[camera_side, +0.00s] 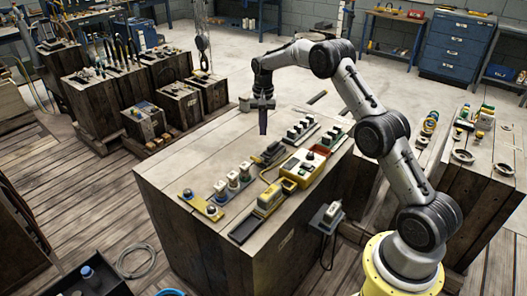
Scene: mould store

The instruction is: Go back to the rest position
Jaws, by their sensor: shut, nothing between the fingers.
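My gripper (263,125) points straight down over the far part of the large wooden block (170,172). Its fingers are closed together and hold nothing. Its tip is close to the block's top, but I cannot tell the exact gap. My arm arches up from its yellow base at the lower right and reaches left to the gripper. The yellow box device (303,166) stands on the block, right of and nearer than the gripper.
Rows of small fittings (233,181) and a black tray (243,231) lie on the block's top. The block's left top is bare. Wooden crates with tools (95,105) stand at the left. A blue drawer cabinet (455,47) is at the back right.

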